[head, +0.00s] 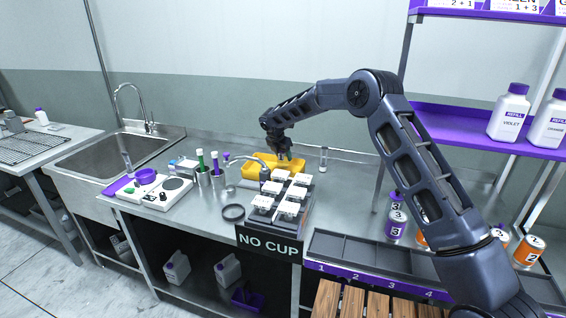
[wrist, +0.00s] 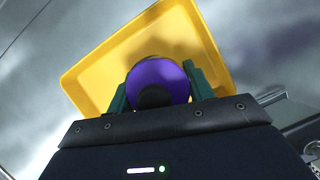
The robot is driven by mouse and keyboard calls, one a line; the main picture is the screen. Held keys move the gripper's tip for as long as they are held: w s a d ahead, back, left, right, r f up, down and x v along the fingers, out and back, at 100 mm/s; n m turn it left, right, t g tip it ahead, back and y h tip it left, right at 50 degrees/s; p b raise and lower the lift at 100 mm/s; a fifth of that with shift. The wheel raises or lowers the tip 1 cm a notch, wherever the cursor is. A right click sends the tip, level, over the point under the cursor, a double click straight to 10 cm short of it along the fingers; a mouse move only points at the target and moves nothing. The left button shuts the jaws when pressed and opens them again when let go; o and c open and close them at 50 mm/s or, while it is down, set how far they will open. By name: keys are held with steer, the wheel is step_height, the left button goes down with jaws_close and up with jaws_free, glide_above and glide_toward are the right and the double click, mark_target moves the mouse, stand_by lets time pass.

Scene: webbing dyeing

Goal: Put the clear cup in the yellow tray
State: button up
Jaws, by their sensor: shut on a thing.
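The yellow tray (head: 249,172) lies on the metal counter near the back wall, behind the white blocks. My gripper (head: 283,152) is over the tray, pointing down. In the wrist view, my green fingers (wrist: 158,92) are shut on a round purple thing (wrist: 152,72) with a dark round spot, and the yellow tray (wrist: 88,78) shows beneath and around it. I cannot tell whether the purple thing is the clear cup with dye in it, or whether it touches the tray. A clear upright cylinder (head: 323,160) stands on the counter right of the tray.
White blocks on a dark stand (head: 271,203) sit in front of the tray above a "NO CUP" sign (head: 269,245). A curved spout (head: 240,158) and purple- and green-capped tubes (head: 214,163) stand to the left. A purple shelf (head: 455,122) rises on the right.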

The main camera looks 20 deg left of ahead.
mark_target(283, 161)
steer(key=shift+f, duration=1.8)
steer(key=o, duration=1.1)
steer(key=shift+f, duration=0.1)
steer(key=v, duration=1.2)
